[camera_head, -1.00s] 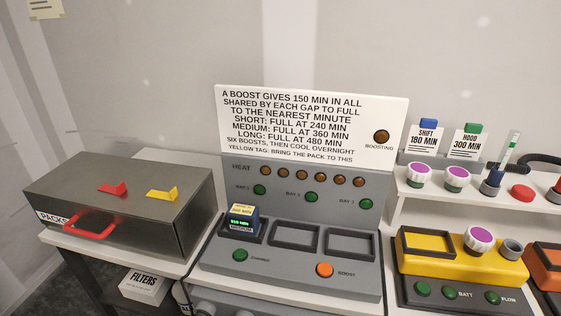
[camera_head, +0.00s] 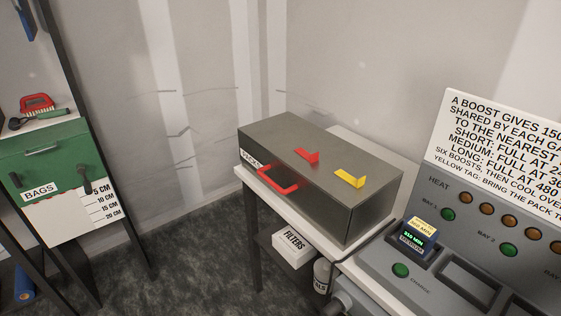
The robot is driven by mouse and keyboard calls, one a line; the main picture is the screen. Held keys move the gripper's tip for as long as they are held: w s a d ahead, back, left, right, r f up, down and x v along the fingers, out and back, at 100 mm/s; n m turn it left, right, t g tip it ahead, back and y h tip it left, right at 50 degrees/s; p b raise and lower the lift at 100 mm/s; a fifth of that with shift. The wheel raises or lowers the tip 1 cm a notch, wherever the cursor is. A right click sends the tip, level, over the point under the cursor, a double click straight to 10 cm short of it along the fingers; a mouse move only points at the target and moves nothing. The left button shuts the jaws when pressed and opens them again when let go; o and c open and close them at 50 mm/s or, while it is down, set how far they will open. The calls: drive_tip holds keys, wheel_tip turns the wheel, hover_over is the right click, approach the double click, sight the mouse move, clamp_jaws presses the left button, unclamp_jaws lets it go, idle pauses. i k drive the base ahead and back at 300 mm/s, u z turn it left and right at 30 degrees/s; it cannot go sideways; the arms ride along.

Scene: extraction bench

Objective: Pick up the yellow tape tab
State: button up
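The yellow tape tab (camera_head: 350,178) is a small bent yellow strip lying on top of the dark metal box (camera_head: 291,143). A red tab (camera_head: 307,156) of the same kind lies to its left on the same lid. The box has a red handle (camera_head: 279,184) and a PACKS label on its front. My gripper is not in view.
A grey charging console (camera_head: 388,303) stands right of the box, with a small pack (camera_head: 419,233) in its left bay. A FILTERS box (camera_head: 293,248) sits on the shelf below. A green BAGS cabinet (camera_head: 48,155) stands at left. Open carpet (camera_head: 190,270) lies between.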

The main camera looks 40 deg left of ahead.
sight(356, 183)
drive_tip(key=u, duration=0.85)
drive_tip(key=k, duration=0.3)
